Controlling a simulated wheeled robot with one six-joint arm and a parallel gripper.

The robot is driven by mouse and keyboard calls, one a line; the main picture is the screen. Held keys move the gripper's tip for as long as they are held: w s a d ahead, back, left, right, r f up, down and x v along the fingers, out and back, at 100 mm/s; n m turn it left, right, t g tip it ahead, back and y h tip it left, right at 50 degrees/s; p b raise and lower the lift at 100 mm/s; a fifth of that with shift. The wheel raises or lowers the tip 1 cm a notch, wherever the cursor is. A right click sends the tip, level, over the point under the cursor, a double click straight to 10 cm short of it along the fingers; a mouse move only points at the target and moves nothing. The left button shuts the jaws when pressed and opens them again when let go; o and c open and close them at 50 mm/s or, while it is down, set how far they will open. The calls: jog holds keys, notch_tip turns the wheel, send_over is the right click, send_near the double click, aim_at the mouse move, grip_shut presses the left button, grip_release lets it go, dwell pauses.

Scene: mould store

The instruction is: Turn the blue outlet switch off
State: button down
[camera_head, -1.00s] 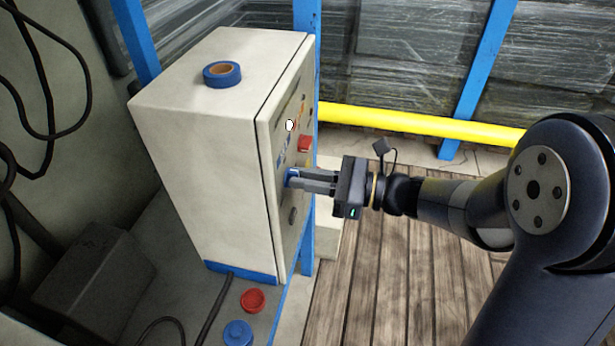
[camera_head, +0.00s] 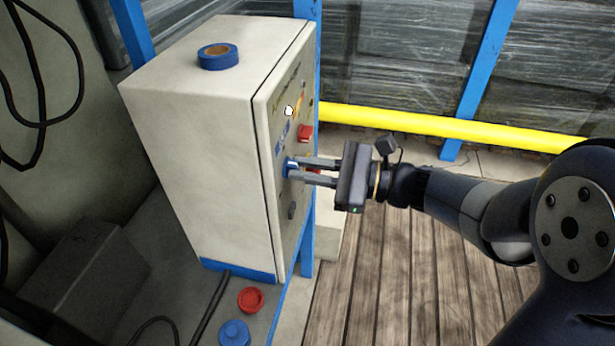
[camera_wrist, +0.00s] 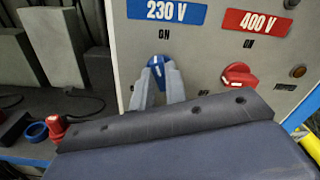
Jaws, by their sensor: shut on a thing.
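The blue switch (camera_wrist: 157,63) is a round knob below the blue 230 V label (camera_wrist: 165,10) on the cabinet front. Its white mark points roughly up, tilted a little left, toward the word ON. An OFF label to the lower right is partly covered by a finger. My gripper (camera_wrist: 159,78) is shut on the blue switch, one finger on each side. In the head view my gripper (camera_head: 293,170) reaches the cabinet (camera_head: 200,130) from the right, and the blue switch shows as a small blue patch at the fingertips.
A red switch (camera_wrist: 240,76) under the red 400 V label (camera_wrist: 252,20) is close to the right of my fingers. Blue tape (camera_head: 218,57) lies on the cabinet top. Red (camera_head: 250,300) and blue (camera_head: 234,333) caps lie below. A yellow rail (camera_head: 440,125) runs behind.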

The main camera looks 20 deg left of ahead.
jog(key=n+b, duration=0.4)
jog(key=b, duration=0.1)
jog(key=n+b, duration=0.9)
jog(key=b, duration=0.1)
jog(key=shift+s+f, duration=0.15)
jog(key=shift+f, duration=0.2)
jog(key=shift+r+n, duration=0.1)
jog(key=shift+n, duration=0.3)
jog(key=c, duration=1.4)
grip_release()
jog(key=shift+c, duration=0.2)
jog(key=w+d+p, duration=0.1)
jog(key=d+p, duration=0.1)
jog(key=d, duration=0.8)
jog(key=shift+d, duration=0.4)
jog(key=shift+w, duration=0.1)
